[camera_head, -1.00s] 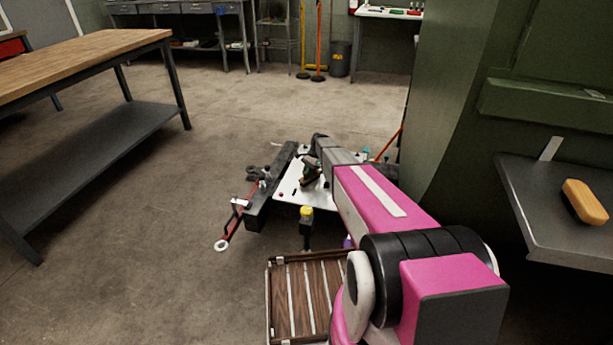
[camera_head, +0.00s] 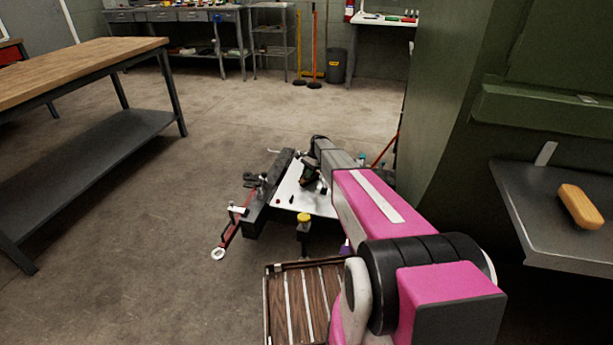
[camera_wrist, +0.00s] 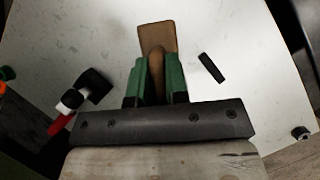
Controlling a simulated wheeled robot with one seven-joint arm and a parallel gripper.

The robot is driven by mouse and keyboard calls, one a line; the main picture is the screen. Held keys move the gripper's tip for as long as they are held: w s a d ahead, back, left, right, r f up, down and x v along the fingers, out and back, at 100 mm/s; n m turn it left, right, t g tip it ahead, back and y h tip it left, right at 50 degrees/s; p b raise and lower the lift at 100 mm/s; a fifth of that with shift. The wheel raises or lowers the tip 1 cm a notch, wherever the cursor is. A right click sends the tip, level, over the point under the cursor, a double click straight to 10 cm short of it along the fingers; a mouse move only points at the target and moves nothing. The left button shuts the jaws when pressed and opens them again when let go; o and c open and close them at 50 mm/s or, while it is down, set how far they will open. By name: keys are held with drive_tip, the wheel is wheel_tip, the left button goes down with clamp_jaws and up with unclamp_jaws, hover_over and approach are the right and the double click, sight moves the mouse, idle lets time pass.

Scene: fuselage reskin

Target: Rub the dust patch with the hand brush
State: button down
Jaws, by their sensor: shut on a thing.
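My gripper (camera_wrist: 159,80) is shut on a brown tool with a rounded handle and a flat tan end (camera_wrist: 158,38), seen over a white surface in the wrist view. I cannot tell what the tool is. In the head view my gripper (camera_head: 311,176) is small and dark over the white board (camera_head: 290,190). An orange-tan block with a dark underside (camera_head: 580,207), brush-like in shape, lies on the grey shelf (camera_head: 540,230) at the right, apart from my gripper. I cannot make out a dust patch for certain.
On the white surface lie a small black block (camera_wrist: 211,68) and a black, white and red item (camera_wrist: 80,100). A workbench (camera_head: 90,60) is at the left.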

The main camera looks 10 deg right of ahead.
drive_tip(key=shift+w+d, duration=0.35)
drive_tip(key=shift+w, duration=0.4)
drive_tip(key=shift+w+d, duration=0.3)
drive_tip(key=shift+w, duration=0.4)
drive_tip(key=shift+s+d+f, duration=0.15)
drive_tip(key=shift+s+d, duration=0.2)
drive_tip(key=shift+d, duration=0.35)
drive_tip(key=shift+s+a, duration=0.25)
drive_tip(key=shift+s, duration=0.55)
drive_tip(key=shift+s+a, duration=0.4)
drive_tip(key=shift+s, duration=0.45)
drive_tip(key=shift+s+a, duration=0.35)
drive_tip(key=shift+s, duration=0.5)
drive_tip(key=shift+s+a, duration=0.4)
drive_tip(key=shift+s, duration=0.45)
drive_tip(key=shift+s+a, duration=0.4)
drive_tip(key=shift+s, duration=0.6)
drive_tip(key=shift+s+a, duration=0.45)
drive_tip(key=shift+s, duration=0.5)
drive_tip(key=shift+s+a, duration=0.4)
drive_tip(key=shift+s, duration=0.6)
drive_tip(key=shift+w, duration=0.1)
